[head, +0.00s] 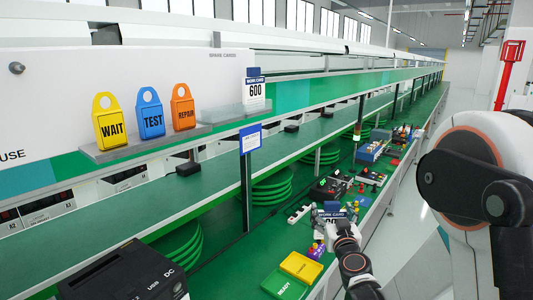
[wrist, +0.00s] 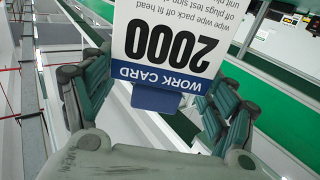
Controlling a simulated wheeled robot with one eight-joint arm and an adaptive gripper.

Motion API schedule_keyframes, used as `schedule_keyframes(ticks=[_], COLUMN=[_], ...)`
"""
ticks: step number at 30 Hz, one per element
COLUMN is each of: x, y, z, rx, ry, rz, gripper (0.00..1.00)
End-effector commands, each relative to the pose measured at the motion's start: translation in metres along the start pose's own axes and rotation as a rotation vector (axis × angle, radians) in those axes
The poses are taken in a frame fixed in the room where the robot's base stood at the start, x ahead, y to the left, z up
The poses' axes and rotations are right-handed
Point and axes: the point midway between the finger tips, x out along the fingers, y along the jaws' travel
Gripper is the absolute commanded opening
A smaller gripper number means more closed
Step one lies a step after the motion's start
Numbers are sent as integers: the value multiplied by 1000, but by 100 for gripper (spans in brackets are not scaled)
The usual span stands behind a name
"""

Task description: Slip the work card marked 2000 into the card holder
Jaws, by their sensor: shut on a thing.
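The work card marked 2000 (wrist: 165,45) fills the top of the wrist view, upside down, white with a blue band and a blue tab. My gripper (wrist: 152,98) is shut on the tab end of this card. In the head view my gripper (head: 346,236) is at the lower right over the green bench, with the card's blue header (head: 331,215) just above it; its number is partly hidden. A blue-framed white plate (head: 250,138) stands on a dark post left of the gripper, apart from the card. I cannot tell whether it is the card holder.
A 600 card (head: 255,90) stands in a clear tray under "SPARE CARDS". WAIT (head: 107,125), TEST (head: 151,117) and REPAIR (head: 183,108) tags stand on a grey ledge. A yellow bin (head: 301,266), a green bin (head: 284,286) and small parts crowd the bench below.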

Motion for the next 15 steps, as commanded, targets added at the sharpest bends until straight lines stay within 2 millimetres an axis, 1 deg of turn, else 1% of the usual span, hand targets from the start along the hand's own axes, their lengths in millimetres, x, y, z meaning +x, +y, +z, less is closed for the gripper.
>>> schedule_keyframes(ticks=[1,15], x=[0,0], y=[0,0], z=[20,115], rx=[0,0], ry=[0,0], rz=[0,0], gripper=[28,28])
